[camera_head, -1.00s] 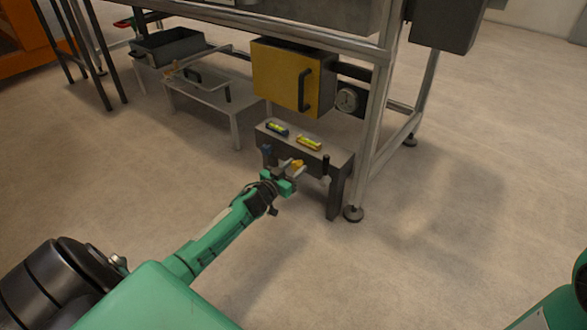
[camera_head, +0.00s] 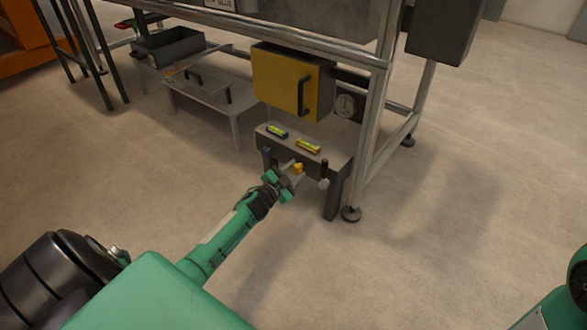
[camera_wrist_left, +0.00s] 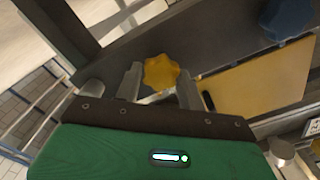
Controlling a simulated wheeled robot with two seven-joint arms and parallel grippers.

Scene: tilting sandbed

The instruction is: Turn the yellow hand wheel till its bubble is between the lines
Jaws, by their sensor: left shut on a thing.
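The yellow hand wheel (camera_head: 298,168) sits on the front of a low grey stand (camera_head: 337,178). My left gripper (camera_head: 292,172) is shut on this wheel. In the left wrist view the lobed yellow wheel (camera_wrist_left: 161,72) shows between the two grey fingers (camera_wrist_left: 160,84). A yellow-framed level vial (camera_head: 308,146) lies on the stand's top, with a greenish-yellow tube; its bubble and lines are too small to read. My right gripper is out of view.
A blue hand wheel (camera_head: 266,153) is left of the yellow one; the wrist view shows it too (camera_wrist_left: 288,20). A dark-framed level (camera_head: 277,131) lies beside the yellow-framed one. A yellow-fronted box (camera_head: 281,80) hangs above. Open floor lies in front.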

